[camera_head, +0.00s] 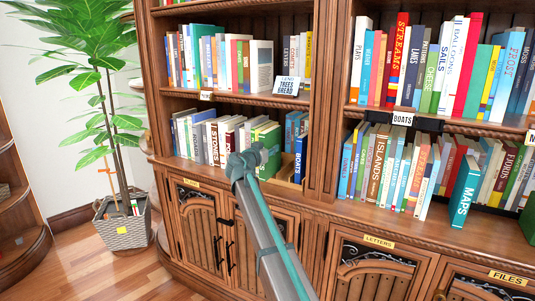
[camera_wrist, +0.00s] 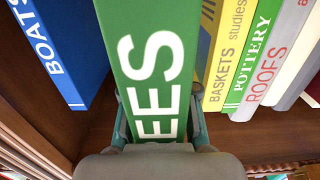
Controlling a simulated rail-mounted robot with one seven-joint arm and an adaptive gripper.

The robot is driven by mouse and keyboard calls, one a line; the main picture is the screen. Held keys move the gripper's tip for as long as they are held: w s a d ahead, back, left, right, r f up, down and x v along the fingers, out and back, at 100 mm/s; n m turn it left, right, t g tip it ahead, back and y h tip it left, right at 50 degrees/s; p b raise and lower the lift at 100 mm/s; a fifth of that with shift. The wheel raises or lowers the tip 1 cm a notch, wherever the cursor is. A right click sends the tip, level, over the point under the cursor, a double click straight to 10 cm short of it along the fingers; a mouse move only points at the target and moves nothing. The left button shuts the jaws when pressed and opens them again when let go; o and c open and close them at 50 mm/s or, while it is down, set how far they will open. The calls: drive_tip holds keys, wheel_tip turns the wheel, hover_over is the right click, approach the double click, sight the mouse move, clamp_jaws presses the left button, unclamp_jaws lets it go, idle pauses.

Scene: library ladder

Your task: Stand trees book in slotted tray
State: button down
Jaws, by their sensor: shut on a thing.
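The trees book (camera_wrist: 150,70) is green with white letters; "EES" shows on its spine in the wrist view. My gripper (camera_wrist: 160,128) is shut on it, with one finger on each side of the spine. In the head view the green book (camera_head: 270,137) stands roughly upright just beyond my gripper (camera_head: 250,158), which is partly hidden by my own arm. The slotted tray (camera_head: 289,182) is a wooden tray at the right end of the lower left shelf. A blue Boats book (camera_head: 300,160) stands at its right side. Whether the trees book touches the tray's floor cannot be told.
In the wrist view the Boats book (camera_wrist: 52,55) is left of the held book, with a gap between. A yellow Baskets book (camera_wrist: 218,60) is close on its right, then Pottery (camera_wrist: 250,62).

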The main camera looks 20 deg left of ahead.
sight(280, 142)
drive_tip(key=shift+w+d+b, duration=0.15)
drive_tip(key=shift+w+b, duration=0.7)
drive_tip(key=shift+w, duration=1.25)
drive_tip(key=shift+w+d+b, duration=0.1)
drive_tip(key=shift+w+b, duration=0.7)
drive_tip(key=shift+w, duration=1.3)
drive_tip(key=shift+s+f+b, duration=0.1)
drive_tip(key=shift+f+b, duration=1)
drive_tip(key=shift+f, duration=0.25)
drive_tip(key=c, duration=0.8)
unclamp_jaws()
drive_tip(key=shift+f, duration=0.1)
drive_tip(key=s, duration=1.2)
drive_tip(key=shift+a+r, duration=0.35)
